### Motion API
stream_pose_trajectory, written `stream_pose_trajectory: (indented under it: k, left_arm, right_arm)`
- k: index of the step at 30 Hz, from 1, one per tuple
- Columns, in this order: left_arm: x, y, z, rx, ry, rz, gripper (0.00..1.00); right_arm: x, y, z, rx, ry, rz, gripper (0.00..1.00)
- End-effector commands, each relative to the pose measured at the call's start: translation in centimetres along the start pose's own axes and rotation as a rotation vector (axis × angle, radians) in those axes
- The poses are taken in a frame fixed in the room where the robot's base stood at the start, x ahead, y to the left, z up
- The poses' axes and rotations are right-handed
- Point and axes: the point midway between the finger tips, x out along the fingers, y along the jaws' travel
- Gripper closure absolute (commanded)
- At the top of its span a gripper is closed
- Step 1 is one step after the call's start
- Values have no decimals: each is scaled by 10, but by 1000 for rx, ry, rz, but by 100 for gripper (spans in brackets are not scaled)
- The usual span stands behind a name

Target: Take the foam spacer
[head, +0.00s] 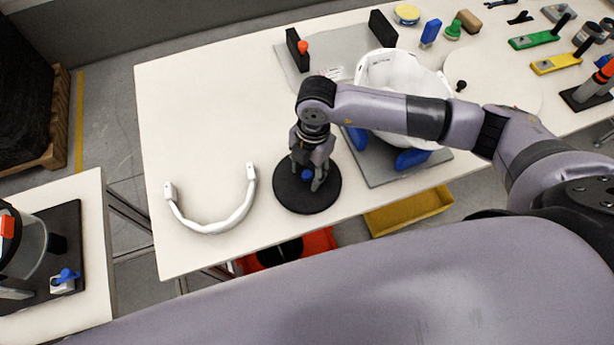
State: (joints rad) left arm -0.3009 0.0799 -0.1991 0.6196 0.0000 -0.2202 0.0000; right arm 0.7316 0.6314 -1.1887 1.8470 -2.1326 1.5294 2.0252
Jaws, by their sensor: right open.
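My right gripper (306,178) points down over a black round disc (292,199) near the table's front edge. Its fingers are open on either side of a small blue piece (307,175) at the disc's middle. I cannot tell whether the fingers touch it. No piece is clearly recognisable as the foam spacer. A blue block (430,32) stands at the back of the table, and black blocks stand at the back (382,28) and near a red knob (297,48). My left gripper is not in view.
A white helmet shell (375,72) rests on blue supports on a grey plate (375,176), partly behind my right arm. A white curved band (212,228) lies at left. Tools (536,39) crowd the back right. A yellow bin (410,211) sits below the front edge.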

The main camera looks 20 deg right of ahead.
Motion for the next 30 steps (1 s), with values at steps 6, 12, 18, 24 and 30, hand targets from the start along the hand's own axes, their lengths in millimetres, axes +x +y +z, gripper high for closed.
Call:
stream_pose_trajectory:
  k: [6,12,18,24,30]
  left_arm:
    - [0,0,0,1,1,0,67]
    - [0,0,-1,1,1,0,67]
    - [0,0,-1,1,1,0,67]
    - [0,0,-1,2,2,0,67]
    - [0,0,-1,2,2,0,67]
  right_arm:
    - [2,0,0,0,0,1,56]
    - [1,0,0,0,0,1,69]
    - [1,0,0,0,0,1,82]
    - [1,0,0,0,0,1,96]
    - [1,0,0,0,0,1,100]
